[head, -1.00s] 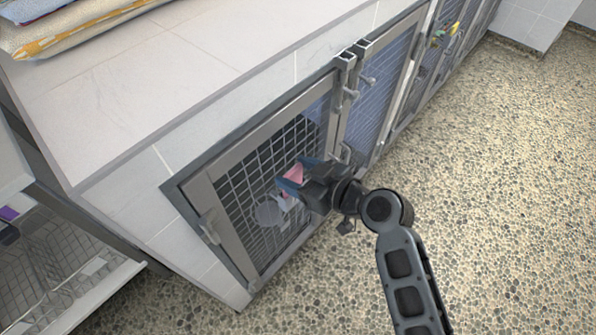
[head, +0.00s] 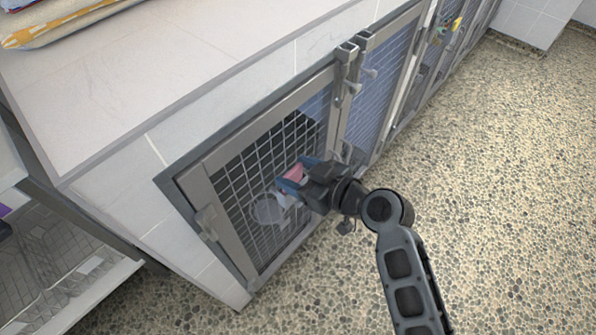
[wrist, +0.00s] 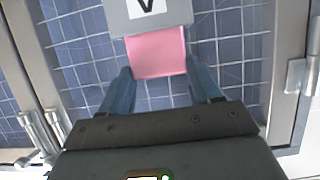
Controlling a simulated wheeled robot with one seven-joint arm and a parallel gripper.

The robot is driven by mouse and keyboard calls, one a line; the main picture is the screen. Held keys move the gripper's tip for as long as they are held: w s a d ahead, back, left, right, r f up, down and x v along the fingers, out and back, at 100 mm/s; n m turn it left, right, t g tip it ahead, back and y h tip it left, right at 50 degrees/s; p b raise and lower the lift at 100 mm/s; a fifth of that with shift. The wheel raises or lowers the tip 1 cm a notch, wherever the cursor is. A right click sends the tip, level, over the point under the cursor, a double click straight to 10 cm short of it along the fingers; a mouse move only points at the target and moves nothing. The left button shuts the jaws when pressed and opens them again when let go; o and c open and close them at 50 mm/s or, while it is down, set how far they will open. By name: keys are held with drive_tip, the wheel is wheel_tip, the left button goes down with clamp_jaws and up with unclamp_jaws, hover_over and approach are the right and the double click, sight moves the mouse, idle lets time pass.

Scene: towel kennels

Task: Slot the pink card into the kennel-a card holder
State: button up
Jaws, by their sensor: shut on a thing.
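The pink card (wrist: 158,53) is between the fingertips of my gripper (wrist: 163,85), which is shut on it. A grey holder with a white label bearing an upside-down letter (wrist: 148,10) is at the top of the wrist view. The card's far edge meets or overlaps the holder's lower edge; I cannot tell whether it is inside the slot. In the head view the pink card (head: 294,172) shows at my gripper (head: 289,185), in front of the nearest kennel door (head: 222,170). The holder is mostly hidden there by my gripper.
The mesh door has a metal frame and a latch (head: 207,222); a round bowl (head: 267,209) shows behind the mesh. More kennel doors (head: 385,75) run to the back right. Folded towels (head: 60,25) lie on the counter. A wire rack (head: 55,255) stands left. The pebbled floor is clear at right.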

drive_tip(key=o, duration=1.1)
drive_tip(key=v, duration=0.7)
drive_tip(key=shift+s+d+r, duration=0.2)
drive_tip(key=shift+d, duration=0.1)
drive_tip(key=s+d+f+m+t+h, duration=0.35)
drive_tip(key=s+d+m+h, duration=0.35)
drive_tip(key=s+d, duration=0.75)
drive_tip(key=s+d+r+m+t+h, duration=0.1)
drive_tip(key=s+r+h, duration=0.1)
drive_tip(key=s+r, duration=0.6)
drive_tip(key=s+d+r+m+t+h+p, duration=0.1)
drive_tip(key=s+d+r+m+t, duration=0.1)
drive_tip(key=s+r, duration=0.5)
drive_tip(key=s, duration=0.4)
drive_tip(key=shift+d+r+h+p, duration=0.3)
drive_tip(key=shift+d+r+h, duration=0.05)
drive_tip(key=shift+h, duration=0.05)
